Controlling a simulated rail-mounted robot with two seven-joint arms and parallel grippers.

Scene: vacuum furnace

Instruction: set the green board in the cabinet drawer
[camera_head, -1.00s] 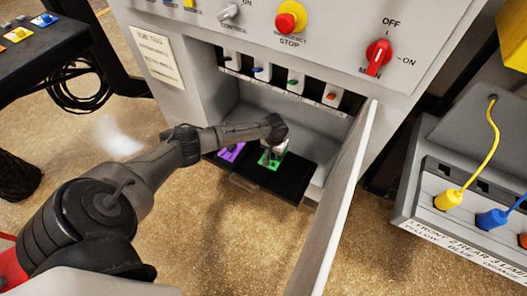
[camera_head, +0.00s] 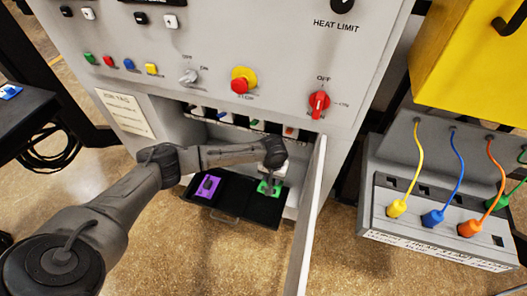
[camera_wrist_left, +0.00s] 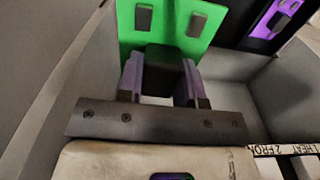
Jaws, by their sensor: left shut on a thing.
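The green board (camera_head: 265,188) is at the right end of the black cabinet drawer (camera_head: 235,204), which is pulled out of the lower cabinet opening. My left gripper (camera_head: 270,181) comes down on it from above. In the left wrist view the gripper (camera_wrist_left: 160,85) is shut on the black handle of the green board (camera_wrist_left: 128,32). I cannot tell whether the board touches the drawer floor. A purple board (camera_head: 201,194) with a black handle lies in the drawer's left part; it also shows in the wrist view (camera_wrist_left: 261,27). My right gripper is out of view.
The open cabinet door (camera_head: 306,220) stands close to the drawer's right side. A row of small coloured switches (camera_head: 238,121) hangs above the opening. A grey box (camera_head: 440,215) with coloured plugs stands at the right. The floor before the drawer is clear.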

